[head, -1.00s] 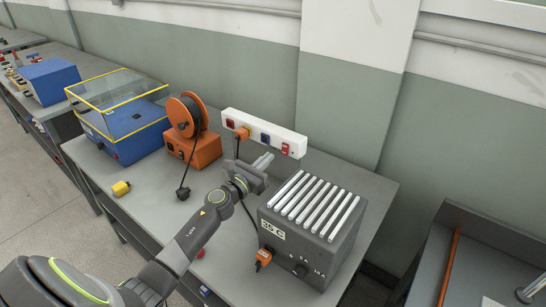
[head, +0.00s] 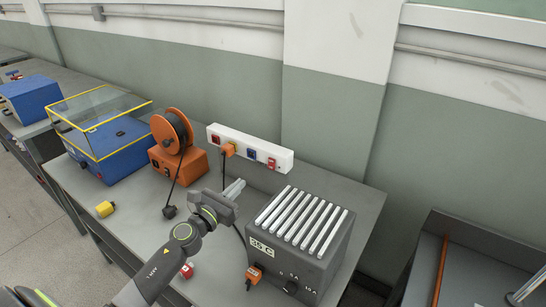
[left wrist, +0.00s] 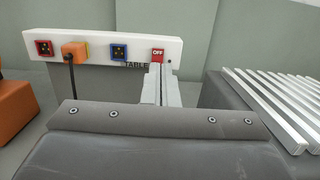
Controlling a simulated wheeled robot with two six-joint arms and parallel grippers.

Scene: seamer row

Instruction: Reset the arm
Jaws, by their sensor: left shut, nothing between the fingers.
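My left gripper (head: 234,189) is shut with nothing between its fingers. It is above the grey bench (head: 129,216), between the orange cable reel (head: 172,133) and the grey ribbed box (head: 294,243). My right gripper is not in view.
An orange plug (head: 228,150) sits in the power strip. Another orange plug (head: 253,275) is at the ribbed box's front. A blue case with a yellow-edged clear lid (head: 113,148), a yellow piece (head: 105,209) and a black plug (head: 169,211) are on the bench.

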